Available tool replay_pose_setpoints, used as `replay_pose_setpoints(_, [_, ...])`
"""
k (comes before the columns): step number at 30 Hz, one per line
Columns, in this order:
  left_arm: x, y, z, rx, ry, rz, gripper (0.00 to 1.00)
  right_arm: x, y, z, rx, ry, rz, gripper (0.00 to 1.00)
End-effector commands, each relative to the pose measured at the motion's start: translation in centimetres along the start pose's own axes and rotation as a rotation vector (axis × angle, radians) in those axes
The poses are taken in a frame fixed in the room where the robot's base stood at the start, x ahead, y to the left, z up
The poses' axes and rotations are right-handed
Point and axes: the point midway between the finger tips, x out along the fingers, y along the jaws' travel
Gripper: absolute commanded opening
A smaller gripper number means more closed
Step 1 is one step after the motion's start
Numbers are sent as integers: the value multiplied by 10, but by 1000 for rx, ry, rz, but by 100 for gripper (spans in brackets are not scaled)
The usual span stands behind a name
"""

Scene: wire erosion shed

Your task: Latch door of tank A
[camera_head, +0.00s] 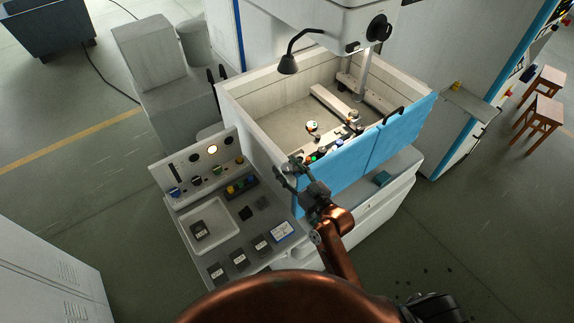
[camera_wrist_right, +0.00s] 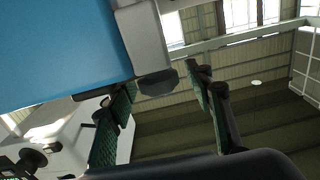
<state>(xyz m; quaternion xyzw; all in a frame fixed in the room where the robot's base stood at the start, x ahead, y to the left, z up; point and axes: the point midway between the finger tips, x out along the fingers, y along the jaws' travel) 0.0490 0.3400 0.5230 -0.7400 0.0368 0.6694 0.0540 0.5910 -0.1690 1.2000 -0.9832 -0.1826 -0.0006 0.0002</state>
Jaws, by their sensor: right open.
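The tank (camera_head: 250,92) is an open pale box with a blue front door (camera_head: 345,185). A seam divides the blue front into a left and a right panel. I see no letter A on it. My right gripper (camera_head: 285,168) is open at the left end of the blue front, near its top edge. In the right wrist view, the blue panel (camera_wrist_right: 60,50) fills the upper left. A grey bar with a dark rounded end (camera_wrist_right: 146,45) reaches between my open fingers (camera_wrist_right: 163,88); contact cannot be told. My left gripper is not in view.
A control panel (camera_head: 208,160) with knobs and a bench with a white tray (camera_head: 226,232) and dark labelled blocks (camera_head: 239,260) stand left of the door. A lamp (camera_head: 289,64) overhangs the tank. Wooden stools (camera_head: 540,112) stand far right. Floor at right front is clear.

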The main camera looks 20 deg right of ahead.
Motion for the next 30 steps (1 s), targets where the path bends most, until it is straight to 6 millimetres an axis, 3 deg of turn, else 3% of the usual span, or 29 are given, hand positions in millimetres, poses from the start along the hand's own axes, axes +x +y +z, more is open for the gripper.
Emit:
replay_pose_setpoints(10, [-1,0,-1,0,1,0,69,4,0,1,-1,-1,1,47])
replay_pose_setpoints(27, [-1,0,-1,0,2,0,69,4,0,1,-1,-1,0,7])
replay_pose_setpoints(30, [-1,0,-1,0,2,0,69,4,0,1,-1,-1,0,5])
